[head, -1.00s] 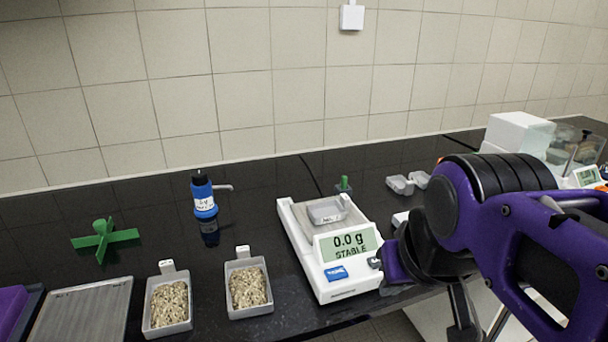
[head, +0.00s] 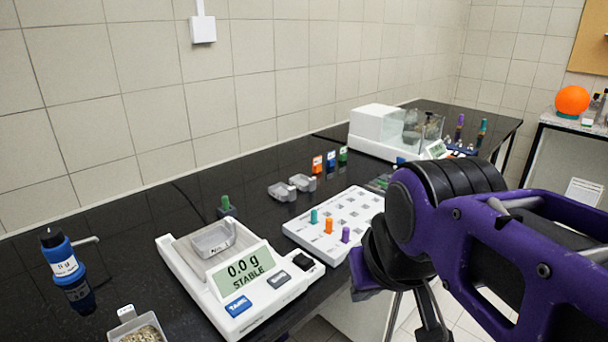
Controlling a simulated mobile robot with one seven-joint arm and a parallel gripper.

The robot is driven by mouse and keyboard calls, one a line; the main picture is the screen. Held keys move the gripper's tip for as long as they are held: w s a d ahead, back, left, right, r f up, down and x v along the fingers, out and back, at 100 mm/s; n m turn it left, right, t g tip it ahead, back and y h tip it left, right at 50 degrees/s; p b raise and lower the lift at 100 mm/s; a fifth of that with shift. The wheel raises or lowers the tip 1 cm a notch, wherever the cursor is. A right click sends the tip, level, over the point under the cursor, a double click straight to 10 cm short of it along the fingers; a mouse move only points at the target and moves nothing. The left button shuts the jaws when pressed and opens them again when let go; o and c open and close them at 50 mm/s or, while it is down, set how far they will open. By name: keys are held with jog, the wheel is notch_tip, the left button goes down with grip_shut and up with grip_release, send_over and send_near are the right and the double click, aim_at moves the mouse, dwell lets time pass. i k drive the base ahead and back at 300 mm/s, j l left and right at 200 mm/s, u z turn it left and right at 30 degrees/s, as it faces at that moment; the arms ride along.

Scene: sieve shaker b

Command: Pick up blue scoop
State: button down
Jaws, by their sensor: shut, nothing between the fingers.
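I cannot make out a blue scoop for certain. A small blue upright item (head: 331,161) with a pale label stands at the back of the bench in the head view, between an orange one (head: 317,164) and a green one (head: 343,155). It is too small to tell its shape. My purple and black arm fills the right side. My gripper (head: 432,318) hangs low at the lower right, partly hidden by the arm. It is shut and empty, well apart from the small blue item.
A white balance (head: 205,285) reads 0.0 g and carries a grey tray. A white rack (head: 318,240) with coloured pegs lies behind my arm. A blue bottle (head: 62,258) stands left. Grey boats (head: 283,191) and a glass-sided white instrument (head: 378,128) are farther back.

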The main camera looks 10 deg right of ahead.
aim_at(387, 193)
jog(key=z, duration=0.65)
jog(key=i+l, duration=0.35)
jog(key=l, duration=0.15)
jog(key=i+l+u, duration=0.1)
jog(key=i+l, duration=0.3)
